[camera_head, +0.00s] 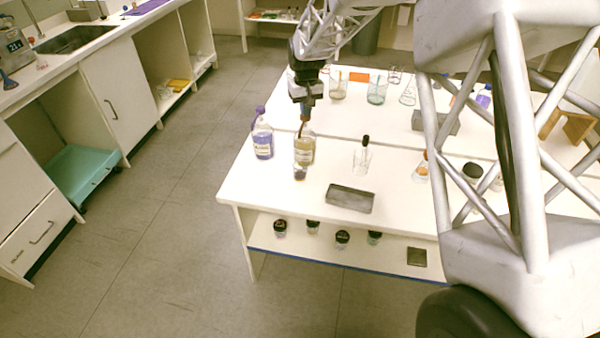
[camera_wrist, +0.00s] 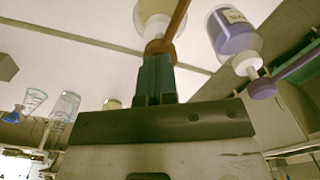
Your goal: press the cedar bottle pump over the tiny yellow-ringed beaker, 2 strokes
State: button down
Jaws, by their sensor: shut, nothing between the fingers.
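A clear bottle of yellowish liquid with a brown pump stands on the white table; its body (camera_head: 304,150) is in the head view, and its brown pump (camera_wrist: 160,46) shows in the wrist view. Its label is too small to read. My gripper (camera_head: 306,108) is shut and empty, pointing down directly above this pump. In the wrist view the closed fingertips (camera_wrist: 156,62) meet the pump head; I cannot tell whether they press it. A tiny beaker (camera_head: 300,174) stands just in front of the bottle, under the spout side. Its ring colour is unclear.
A purple bottle (camera_head: 263,142) with a purple pump stands close on the left. Several beakers stand behind. The table's front left is clear.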

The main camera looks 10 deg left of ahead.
jog(key=shift+r, duration=1.3)
jog(key=shift+f, duration=1.9)
jog(key=shift+r, duration=1.9)
jog(key=shift+r, duration=0.1)
notch_tip(320, 180, up, 6)
jog(key=shift+f, duration=0.1)
dwell(0.5)
dwell(0.4)
